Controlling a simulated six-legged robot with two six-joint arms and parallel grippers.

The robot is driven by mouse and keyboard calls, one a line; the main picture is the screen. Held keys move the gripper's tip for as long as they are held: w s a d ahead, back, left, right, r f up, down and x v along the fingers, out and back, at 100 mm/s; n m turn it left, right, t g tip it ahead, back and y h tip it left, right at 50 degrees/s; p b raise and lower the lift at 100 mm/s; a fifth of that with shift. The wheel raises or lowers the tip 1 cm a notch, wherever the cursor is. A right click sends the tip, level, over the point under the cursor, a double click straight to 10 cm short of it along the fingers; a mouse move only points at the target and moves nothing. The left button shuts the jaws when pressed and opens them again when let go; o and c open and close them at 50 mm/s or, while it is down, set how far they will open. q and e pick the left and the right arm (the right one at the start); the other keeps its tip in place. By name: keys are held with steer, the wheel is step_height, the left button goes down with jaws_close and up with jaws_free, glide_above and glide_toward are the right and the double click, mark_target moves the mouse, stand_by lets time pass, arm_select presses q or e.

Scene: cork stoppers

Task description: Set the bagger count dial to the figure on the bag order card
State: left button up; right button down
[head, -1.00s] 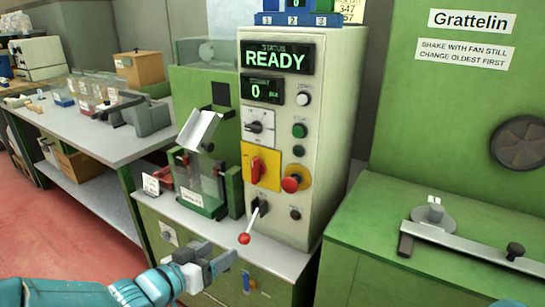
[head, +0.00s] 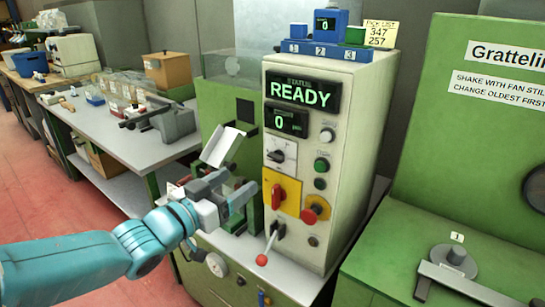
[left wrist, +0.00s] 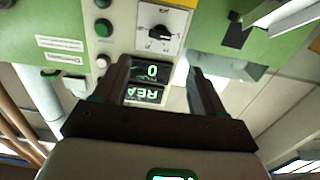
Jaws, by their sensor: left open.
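A black rotary dial on a white scale plate (head: 281,155) sits on the cream control panel, under a small display (head: 286,121) showing 0. I cannot read its figures; it also shows upside down in the left wrist view (left wrist: 160,33). My left gripper (head: 240,188) is open and empty, in front of the panel's lower left, below the dial and touching nothing that I can see. Its fingers (left wrist: 160,75) frame the display in the left wrist view. My right gripper is not in view.
The panel also holds a READY screen (head: 303,93), a red switch on yellow (head: 278,197), a red stop button (head: 315,209) and a red-knobbed lever (head: 262,259). A tilted white chute (head: 221,147) is left of the panel. A pick list (head: 380,34) is on top.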

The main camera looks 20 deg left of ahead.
mark_target(273, 157)
arm_select(q)
steer(key=x, duration=1.2)
steer(key=shift+w+d, duration=0.15)
steer(key=shift+w, duration=0.15)
steer(key=c, duration=1.1)
